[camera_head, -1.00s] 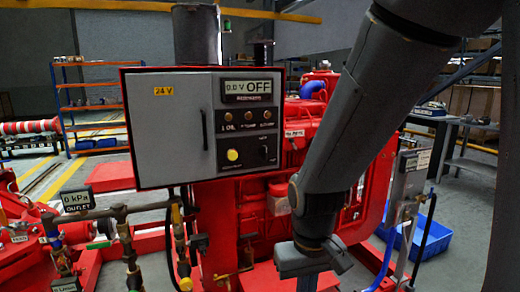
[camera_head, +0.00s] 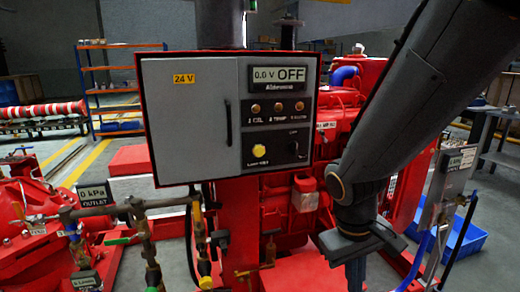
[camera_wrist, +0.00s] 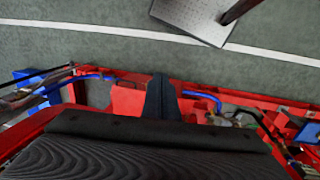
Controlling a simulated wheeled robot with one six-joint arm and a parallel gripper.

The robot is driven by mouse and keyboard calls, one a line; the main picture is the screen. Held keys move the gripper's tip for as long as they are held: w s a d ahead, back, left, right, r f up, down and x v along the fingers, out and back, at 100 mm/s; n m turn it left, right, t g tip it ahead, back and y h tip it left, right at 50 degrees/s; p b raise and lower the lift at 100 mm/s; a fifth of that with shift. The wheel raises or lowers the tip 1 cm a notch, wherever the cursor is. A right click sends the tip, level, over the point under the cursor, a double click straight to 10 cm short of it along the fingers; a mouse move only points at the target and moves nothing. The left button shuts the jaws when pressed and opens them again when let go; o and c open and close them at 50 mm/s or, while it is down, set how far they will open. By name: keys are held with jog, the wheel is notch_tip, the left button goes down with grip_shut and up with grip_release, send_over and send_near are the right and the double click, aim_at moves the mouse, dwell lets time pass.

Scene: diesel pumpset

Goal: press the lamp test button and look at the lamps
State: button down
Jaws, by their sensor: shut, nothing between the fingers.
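The grey control panel (camera_head: 190,130) with a red frame stands in the middle of the head view. Its yellow lamp test button (camera_head: 259,150) sits low on the black right-hand section. Three small amber lamps (camera_head: 278,107) are in a row above it, and they look dull. A display (camera_head: 277,77) above them reads 0.0 V OFF. My gripper (camera_head: 356,275) hangs pointing down, right of and below the panel, well apart from the button. Its tips run near the lower edge of the head view. In the wrist view my gripper (camera_wrist: 161,95) shows as one dark closed shape.
The red engine (camera_head: 350,120) stands behind the panel. Pipes and a gauge reading 0 kPa (camera_head: 94,194) are at lower left. A grey box on a post (camera_head: 455,170) and a blue bin (camera_head: 460,235) are at right. Open floor shows in the wrist view (camera_wrist: 80,60).

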jog(key=w+a+r+n+t+h+p, duration=0.1)
jog(key=w+a+r+n+t+p, duration=0.4)
jog(key=w+a+r+n+t, duration=0.5)
jog(key=w+a+r+n, duration=0.3)
jog(key=w+a+r, duration=0.2)
jog(key=r, duration=0.3)
jog(key=shift+w+a+r+t+h+p, duration=0.3)
jog(key=shift+a+t+p, duration=0.1)
jog(key=shift+a, duration=0.45)
jog(key=shift+w, duration=0.15)
send_near(260, 155)
jog(key=w+d+f, duration=0.1)
jog(key=d+f, duration=0.2)
jog(key=f, duration=0.1)
jog(key=shift+w+r, duration=0.25)
jog(key=shift+w, duration=0.85)
jog(key=shift+w, duration=0.15)
jog(key=shift+w+a, duration=0.15)
jog(key=shift+w, duration=0.1)
